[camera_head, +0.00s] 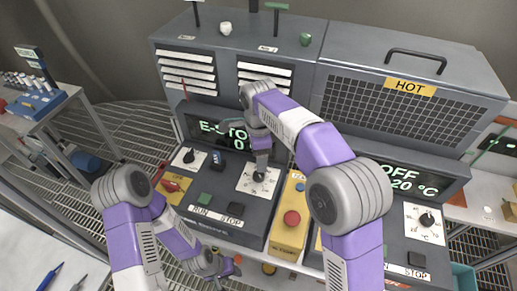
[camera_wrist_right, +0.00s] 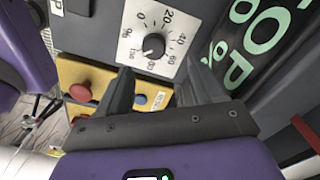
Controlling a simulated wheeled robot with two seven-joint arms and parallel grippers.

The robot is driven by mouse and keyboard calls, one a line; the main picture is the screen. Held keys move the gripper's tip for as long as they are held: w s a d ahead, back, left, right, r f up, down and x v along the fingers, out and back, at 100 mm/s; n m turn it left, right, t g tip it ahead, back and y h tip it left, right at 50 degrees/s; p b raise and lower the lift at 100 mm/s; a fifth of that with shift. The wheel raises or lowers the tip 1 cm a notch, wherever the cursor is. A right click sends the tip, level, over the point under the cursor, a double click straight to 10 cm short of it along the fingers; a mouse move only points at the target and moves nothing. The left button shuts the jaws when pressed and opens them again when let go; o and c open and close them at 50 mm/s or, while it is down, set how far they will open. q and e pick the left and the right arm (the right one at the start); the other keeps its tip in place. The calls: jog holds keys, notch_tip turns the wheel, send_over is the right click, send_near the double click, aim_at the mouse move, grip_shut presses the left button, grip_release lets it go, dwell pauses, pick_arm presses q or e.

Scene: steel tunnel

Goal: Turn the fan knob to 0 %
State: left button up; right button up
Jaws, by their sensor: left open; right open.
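The fan knob is a small black knob (camera_head: 258,176) on a white dial plate (camera_head: 246,187) marked in percent. In the right wrist view the knob (camera_wrist_right: 154,44) sits inside a scale from 0 up past 80; I cannot surely read its pointer. The display (camera_head: 215,132) above reads E-STOP, partly hidden by my right arm. My right gripper (camera_head: 262,150) is just over the dial; in the right wrist view its open fingers (camera_wrist_right: 165,82) point toward the knob, apart from it, with nothing between them. My left gripper (camera_head: 222,268) is low in front of the panel, open and empty.
A yellow box with a red button (camera_head: 291,218) stands right of the dial. RUN and STOP buttons (camera_head: 235,210) lie below it. A red switch (camera_head: 171,185) and a small black knob (camera_head: 188,157) are at left. A HOT-labelled oven (camera_head: 411,88) is at right.

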aim_at(259, 174)
jog(key=shift+s+f, duration=0.7)
jog(key=shift+f, duration=0.3)
jog(key=f, duration=0.4)
jog(key=shift+w+b, duration=0.2)
jog(key=shift+b, duration=0.2)
jog(key=shift+s+f, duration=0.1)
jog(key=shift+f, duration=0.3)
pick_arm(q)
jog(key=shift+s+f, duration=0.3)
jog(key=shift+s, duration=0.1)
pick_arm(e)
jog(key=c, duration=1.1)
jog(key=shift+o, duration=0.2)
